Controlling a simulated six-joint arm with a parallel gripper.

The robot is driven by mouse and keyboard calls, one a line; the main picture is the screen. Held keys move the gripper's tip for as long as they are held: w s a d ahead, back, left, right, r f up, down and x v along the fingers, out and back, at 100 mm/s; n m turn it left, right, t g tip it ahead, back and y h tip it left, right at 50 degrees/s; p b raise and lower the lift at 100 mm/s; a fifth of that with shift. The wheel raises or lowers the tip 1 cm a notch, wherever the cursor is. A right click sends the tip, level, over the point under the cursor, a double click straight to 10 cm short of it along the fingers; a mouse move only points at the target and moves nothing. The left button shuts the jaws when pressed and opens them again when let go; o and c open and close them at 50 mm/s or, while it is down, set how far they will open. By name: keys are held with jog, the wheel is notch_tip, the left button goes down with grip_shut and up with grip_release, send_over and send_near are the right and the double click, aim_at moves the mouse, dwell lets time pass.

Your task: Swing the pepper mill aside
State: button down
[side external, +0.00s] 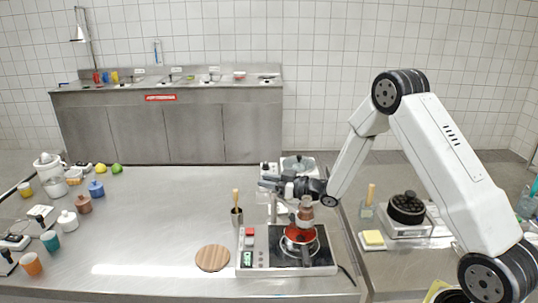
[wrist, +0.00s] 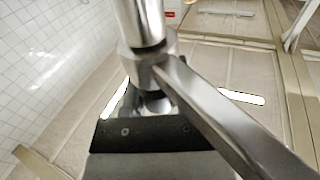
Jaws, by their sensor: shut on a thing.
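The pepper mill (side external: 305,211) looks like the small brown upright piece above a red pan on the hotplate at the right of the table. A thin upright metal post (side external: 274,212) stands just left of it. My gripper (side external: 268,186) reaches in from the right, level with the top of the post. It is shut on what looks like the metal clamp. In the wrist view a metal post, the clamp (wrist: 148,62) and a bar (wrist: 225,115) running to the lower right fill the middle. The fingertips are hard to make out, and the mill does not show clearly there.
The red pan (side external: 298,245) sits on the hotplate (side external: 262,262). A round wooden board (side external: 212,258) and a dark cup with a wooden handle (side external: 237,216) stand to its left. A scale (side external: 409,226) is right of it. The middle of the table is clear.

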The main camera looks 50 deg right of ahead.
jog(key=shift+s+a+f+n+g+y, duration=0.1)
jog(key=shift+s+a+n+g+y, duration=0.1)
jog(key=shift+n+g+y, duration=1.55)
jog(key=shift+s+a+r+n+g+y, duration=0.1)
jog(key=shift+s+n+g+y, duration=0.05)
jog(key=shift+n+g+y, duration=1.55)
jog(key=shift+s+a+f+n+g+y, duration=0.1)
jog(key=shift+s+a+n+g+y, duration=0.1)
jog(key=shift+n+g+y, duration=1.5)
jog(key=shift+m+g, duration=0.25)
jog(key=shift+g, duration=0.1)
jog(key=shift+c, duration=1.8)
grip_release()
jog(key=shift+d, duration=0.15)
jog(key=v, duration=0.7)
jog(key=shift+d, duration=0.25)
